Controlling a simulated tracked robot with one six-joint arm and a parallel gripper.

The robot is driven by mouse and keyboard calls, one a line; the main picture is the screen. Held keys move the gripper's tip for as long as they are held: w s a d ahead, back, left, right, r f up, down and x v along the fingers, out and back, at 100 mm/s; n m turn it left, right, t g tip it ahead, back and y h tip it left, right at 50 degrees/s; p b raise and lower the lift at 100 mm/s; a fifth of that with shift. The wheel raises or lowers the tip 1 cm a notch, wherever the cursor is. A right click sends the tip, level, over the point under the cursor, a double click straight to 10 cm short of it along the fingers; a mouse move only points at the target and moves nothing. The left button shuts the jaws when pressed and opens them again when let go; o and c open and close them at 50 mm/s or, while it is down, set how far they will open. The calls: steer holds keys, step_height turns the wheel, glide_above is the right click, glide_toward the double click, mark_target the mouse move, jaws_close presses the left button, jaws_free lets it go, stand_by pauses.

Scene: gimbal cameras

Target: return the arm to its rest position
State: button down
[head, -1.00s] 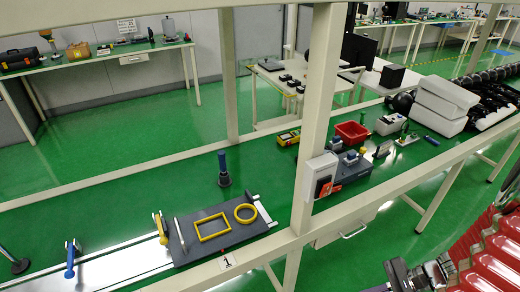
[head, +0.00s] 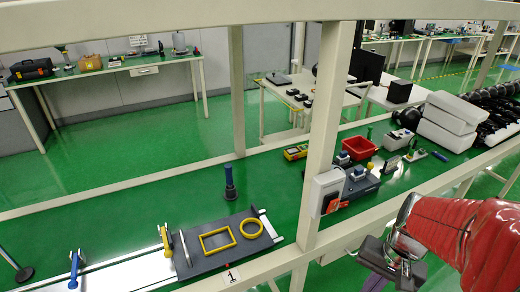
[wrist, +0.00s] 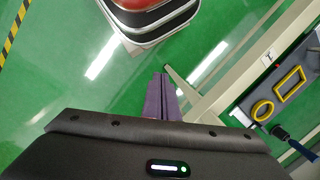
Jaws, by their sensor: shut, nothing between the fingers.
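My gripper (wrist: 162,97) shows in the wrist view as two purple fingers pressed together, shut with nothing between them. It points down over open green floor. In the head view my red-sleeved arm (head: 470,232) reaches in from the right edge. The grey gripper body hangs below its silver wrist at the bottom right, and the fingers are mostly cut off by the picture's lower edge. The arm is on the near side of the workbench frame (head: 318,150), apart from it.
The green bench holds a grey board (head: 225,262) with a yellow rectangular frame (head: 216,241) and a yellow ring (head: 251,229). A red bin (head: 358,148), white foam blocks (head: 445,122) and a switch box (head: 325,192) stand further right. The bench's front rail runs close to the arm.

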steer(key=w+a+r+n+t+h, duration=0.1)
steer(key=a+r+n+t, duration=0.4)
steer(key=a+r, duration=0.7)
step_height(320, 180, up, 2)
steer(key=shift+w+r+n+t+h, duration=0.2)
steer(key=shift+w+n+t+h, duration=0.15)
steer(key=shift+n, duration=0.85)
